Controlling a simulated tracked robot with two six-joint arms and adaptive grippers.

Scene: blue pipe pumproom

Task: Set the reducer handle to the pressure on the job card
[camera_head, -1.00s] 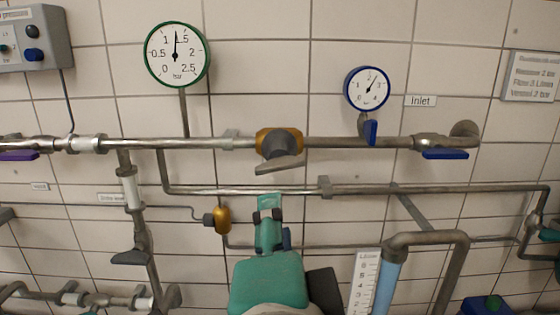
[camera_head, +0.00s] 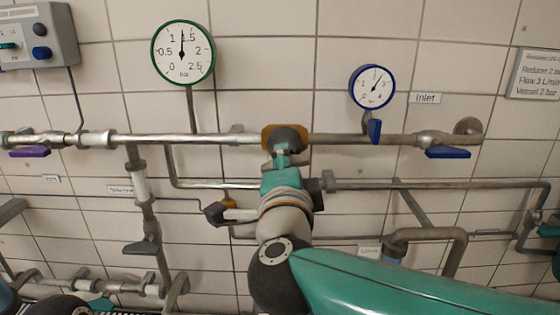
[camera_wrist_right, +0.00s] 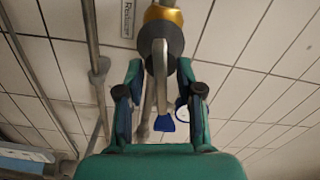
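The reducer (camera_head: 268,137) is a brass body with a dark round knob on the wall pipe. My right gripper (camera_head: 283,157) is right in front of it and covers most of its handle. In the right wrist view, the grey reducer handle (camera_wrist_right: 162,62) runs between the two spread fingers of my right gripper (camera_wrist_right: 160,98), with gaps on both sides. The job card (camera_head: 536,76) at the right edge reads Reducer 2 bar. The green-rimmed gauge (camera_head: 183,53) has its needle nearly straight up, between 1 and 1.5 bar. My left gripper is not in view.
A blue-rimmed gauge (camera_head: 372,87) stands right of the reducer, above a blue valve lever (camera_head: 448,152) near the Inlet label (camera_head: 425,98). A purple lever (camera_head: 29,152) and control box (camera_head: 38,38) are at left. A lower pipe (camera_head: 420,184) runs behind my right arm.

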